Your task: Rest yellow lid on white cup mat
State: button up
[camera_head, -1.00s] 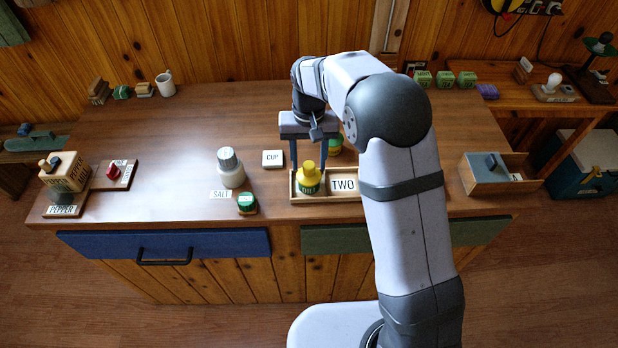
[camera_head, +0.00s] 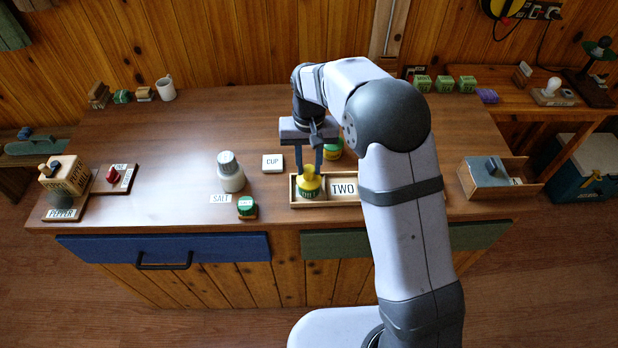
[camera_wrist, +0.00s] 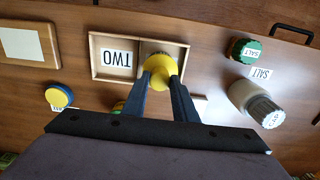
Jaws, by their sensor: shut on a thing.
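The yellow lid (camera_head: 311,183) is on a green-labelled jar in the left compartment of the wooden tray marked TWO (camera_head: 296,203); it also shows in the wrist view (camera_wrist: 160,66). My gripper (camera_head: 309,173) points down with its fingers shut on the lid's top, also seen in the wrist view (camera_wrist: 161,78). The lid appears still on the jar; the fingers and lid hide the contact. The white cup mat (camera_head: 272,163), marked CUP, lies flat and bare on the table, behind and left of the tray.
A green and yellow jar (camera_head: 333,150) stands behind the tray. A blue and yellow round item (camera_wrist: 59,96) is beyond. My arm covers the table's right part.

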jog(key=shift+r+p, duration=0.7)
jog(key=shift+r, duration=0.15)
jog(key=shift+r+p, duration=1.4)
jog(key=shift+r, duration=0.2)
jog(key=s+d+f+b, duration=0.1)
jog(key=s+d+f, duration=0.1)
jog(key=d, duration=0.4)
jog(key=s+d+f+b, duration=0.1)
jog(key=s+d+f, duration=0.2)
jog(key=d, duration=0.4)
jog(key=s+d+f+b, duration=0.1)
jog(key=s+d+f, duration=0.2)
jog(key=d, duration=0.3)
jog(key=shift+s+d+b, duration=0.2)
jog(key=shift+s+b, duration=0.2)
jog(key=shift+s, duration=0.4)
